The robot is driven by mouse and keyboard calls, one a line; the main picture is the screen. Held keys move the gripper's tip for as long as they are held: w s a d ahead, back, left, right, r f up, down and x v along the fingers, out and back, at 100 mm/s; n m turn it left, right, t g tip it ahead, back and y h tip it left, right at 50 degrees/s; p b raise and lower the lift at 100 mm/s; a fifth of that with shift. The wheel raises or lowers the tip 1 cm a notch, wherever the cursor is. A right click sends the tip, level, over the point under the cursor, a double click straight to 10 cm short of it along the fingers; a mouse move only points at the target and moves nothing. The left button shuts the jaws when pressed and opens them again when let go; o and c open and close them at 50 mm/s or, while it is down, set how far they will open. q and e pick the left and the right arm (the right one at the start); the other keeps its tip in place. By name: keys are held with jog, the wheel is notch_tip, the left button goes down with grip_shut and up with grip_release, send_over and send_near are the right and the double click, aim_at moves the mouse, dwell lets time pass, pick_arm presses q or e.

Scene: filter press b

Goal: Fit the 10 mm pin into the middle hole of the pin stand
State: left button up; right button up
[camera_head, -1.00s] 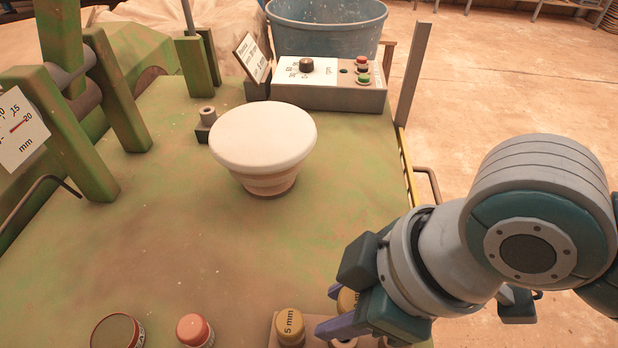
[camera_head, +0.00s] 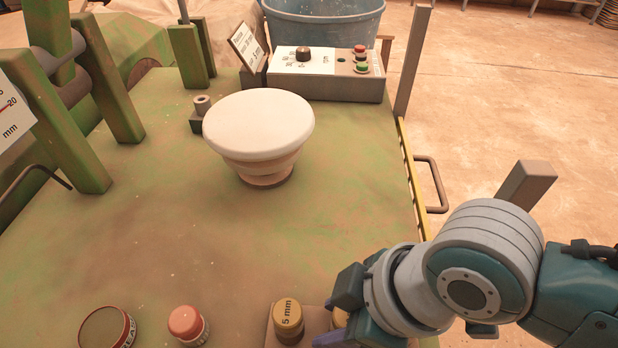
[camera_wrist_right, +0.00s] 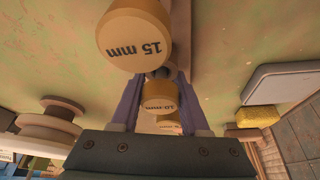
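The 10 mm pin (camera_wrist_right: 160,95) is between the two purple fingers of my right gripper (camera_wrist_right: 162,100) in the wrist view, and the fingers look closed on its yellow head. In the head view my right gripper (camera_head: 338,318) is over the pin stand (camera_head: 312,320), with the pin head partly hidden between the fingers. The 15 mm pin (camera_wrist_right: 134,38) is on the other side in the wrist view. The middle hole is hidden, so I cannot tell how deep the pin sits. My left gripper is out of view.
A pink-topped jar (camera_head: 187,325) and a dark round tin (camera_head: 108,328) are at the front left. A white-topped round piece (camera_head: 258,125) stands mid-bench. A control box (camera_head: 325,78) is at the back.

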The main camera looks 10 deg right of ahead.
jog(key=o, duration=0.4)
jog(key=shift+r, duration=0.3)
jog(key=s+d+r+m+t+p, duration=0.1)
jog(key=s+d+r+m+p, duration=0.1)
jog(key=r, duration=0.5)
jog(key=s+d+r+m+p, duration=0.2)
jog(key=r, duration=0.4)
jog(key=s+d+m+h, duration=0.1)
jog(key=d+m, duration=0.1)
jog(key=s+d+r+m+h, duration=0.1)
jog(key=s+d+m, duration=0.1)
jog(key=d, duration=0.1)
jog(key=s+d+m+h, duration=0.1)
jog(key=d+m, duration=0.1)
jog(key=shift+s+d+r+h, duration=0.3)
jog(key=shift+s+d+r, duration=0.1)
